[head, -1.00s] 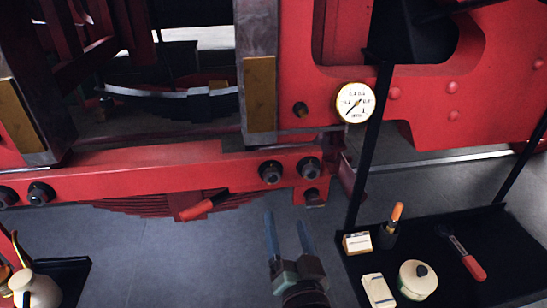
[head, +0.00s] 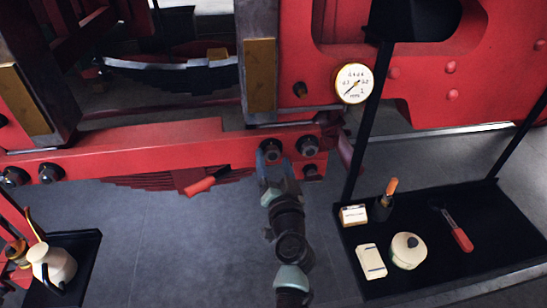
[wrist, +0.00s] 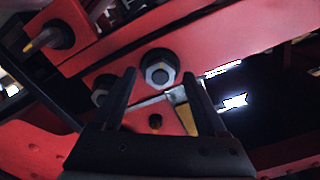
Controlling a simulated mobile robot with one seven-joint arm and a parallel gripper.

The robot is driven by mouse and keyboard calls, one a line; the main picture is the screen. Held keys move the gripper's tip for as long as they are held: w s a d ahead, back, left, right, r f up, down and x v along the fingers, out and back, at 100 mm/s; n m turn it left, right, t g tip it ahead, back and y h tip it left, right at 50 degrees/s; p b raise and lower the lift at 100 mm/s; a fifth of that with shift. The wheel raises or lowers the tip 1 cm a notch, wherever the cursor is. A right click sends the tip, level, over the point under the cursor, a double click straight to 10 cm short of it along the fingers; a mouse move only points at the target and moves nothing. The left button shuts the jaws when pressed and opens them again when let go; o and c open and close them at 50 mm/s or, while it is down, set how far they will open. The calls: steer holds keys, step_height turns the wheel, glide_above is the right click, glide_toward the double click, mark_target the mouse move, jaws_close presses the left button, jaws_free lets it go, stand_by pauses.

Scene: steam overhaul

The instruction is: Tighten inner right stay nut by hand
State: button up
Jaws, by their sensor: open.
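The inner right stay nut (head: 270,150) is a dark nut on the red beam (head: 130,150), left of the outer right nut (head: 307,146). My gripper (head: 272,168) is open and empty, its fingers reaching up to just below or at the inner nut. In the wrist view a grey hex nut (wrist: 160,74) with a dark collar shows between the two fingertips, partly framed by them. Contact with the fingers cannot be told. A second nut (wrist: 101,92) sits to its left, partly behind the left finger.
A pressure gauge (head: 354,83) sits up and right of the nuts. A red handle (head: 200,186) sticks out below the beam. An oil can (head: 52,265) stands lower left. The floor between is clear.

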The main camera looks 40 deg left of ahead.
steer(key=shift+w+a, duration=0.25)
steer(key=shift+a, duration=0.05)
jaws_close()
stand_by(0.3)
